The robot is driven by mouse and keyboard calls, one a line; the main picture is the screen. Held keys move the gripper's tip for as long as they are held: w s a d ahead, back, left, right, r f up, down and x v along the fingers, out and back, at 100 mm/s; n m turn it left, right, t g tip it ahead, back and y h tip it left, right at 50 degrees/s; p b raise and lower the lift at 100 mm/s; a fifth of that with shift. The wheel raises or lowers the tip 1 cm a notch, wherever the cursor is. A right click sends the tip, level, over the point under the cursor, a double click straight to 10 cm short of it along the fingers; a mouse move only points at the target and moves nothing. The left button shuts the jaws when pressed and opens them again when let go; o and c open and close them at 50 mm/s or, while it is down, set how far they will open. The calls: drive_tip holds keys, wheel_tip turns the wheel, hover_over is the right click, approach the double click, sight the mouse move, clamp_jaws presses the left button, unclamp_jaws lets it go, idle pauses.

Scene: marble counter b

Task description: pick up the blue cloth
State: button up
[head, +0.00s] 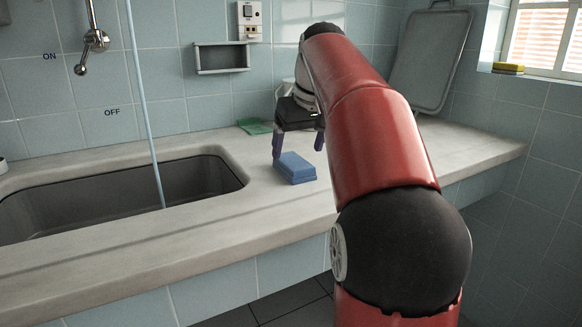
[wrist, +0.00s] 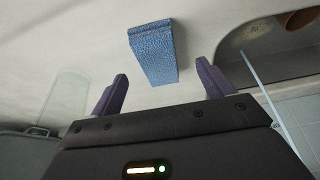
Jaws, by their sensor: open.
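The blue cloth (head: 295,168) lies on the marble counter, right of the sink, and looks like a thick rectangular block. My gripper (head: 297,153) is above and just behind it in the head view, fingers pointing down, open and empty. In the wrist view the blue cloth (wrist: 152,54) lies beyond the fingertips, roughly between their lines and apart from both. The two purple fingers of my gripper (wrist: 161,76) are spread wide in that view.
The sink (head: 120,195) is at the left, with a thin light-blue vertical line reaching into it. A green cloth (head: 254,126) lies near the tiled wall. A grey tray (head: 430,60) leans at the back right. A yellow sponge (head: 508,67) sits on the window sill.

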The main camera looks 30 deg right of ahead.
sight(294, 162)
drive_tip(key=x, duration=0.5)
drive_tip(key=shift+w+d+f+b, duration=0.15)
drive_tip(key=shift+w+d+b, duration=0.05)
drive_tip(key=shift+w+b, duration=0.25)
drive_tip(key=c, duration=1.1)
drive_tip(key=shift+o, duration=0.2)
